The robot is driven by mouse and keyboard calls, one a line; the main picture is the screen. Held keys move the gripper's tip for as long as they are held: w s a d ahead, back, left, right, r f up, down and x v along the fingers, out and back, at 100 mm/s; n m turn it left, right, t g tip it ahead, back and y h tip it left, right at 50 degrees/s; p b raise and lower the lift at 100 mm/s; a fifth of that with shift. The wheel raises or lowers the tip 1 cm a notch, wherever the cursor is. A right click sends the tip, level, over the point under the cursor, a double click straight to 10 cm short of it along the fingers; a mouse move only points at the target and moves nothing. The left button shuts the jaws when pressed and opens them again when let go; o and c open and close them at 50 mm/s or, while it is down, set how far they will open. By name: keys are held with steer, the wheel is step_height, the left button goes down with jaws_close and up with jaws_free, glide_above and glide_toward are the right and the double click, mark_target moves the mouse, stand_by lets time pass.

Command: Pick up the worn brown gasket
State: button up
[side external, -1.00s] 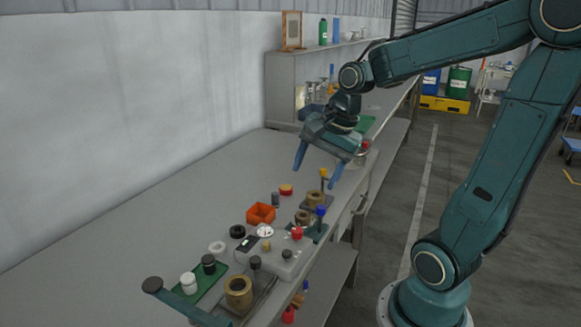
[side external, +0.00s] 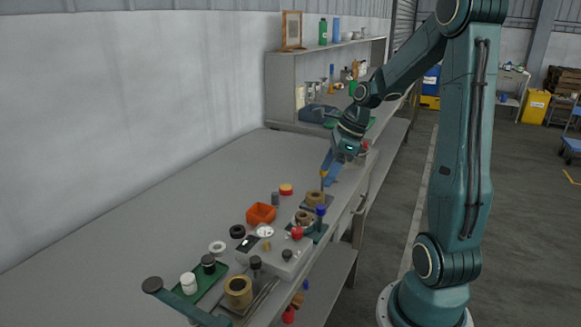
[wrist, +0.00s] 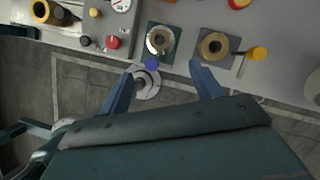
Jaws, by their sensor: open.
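One (wrist: 159,40) is on a dark green plate beside a blue knob (wrist: 151,63); the other (wrist: 213,46) is on a grey plate beside a yellow knob (wrist: 257,53). In the side view they are the ring by the blue knob (side external: 304,217) and the ring by the yellow knob (side external: 315,198). I cannot tell which one holds the worn brown gasket. My gripper (wrist: 164,68) is open and empty, pointing down above the bench edge, with both rings beyond its fingertips.
An orange bin (side external: 261,214), a black ring (side external: 237,231) and a white ring (side external: 217,247) lie on the bench left of the plates. A grey control box (side external: 272,258) with a red knob is nearer the camera. The bench towards the wall is clear.

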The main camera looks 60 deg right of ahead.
glide_above(303, 214)
steer(key=s+d, duration=0.1)
steer(key=s, duration=0.2)
steer(key=shift+w+f, duration=0.1)
steer(key=shift+f, duration=3.9)
steer(key=shift+x, duration=2.55)
steer(key=c, duration=1.1)
steer(key=shift+r, duration=0.15)
step_height(303, 214, up, 20)
steer(key=shift+f, duration=0.1)
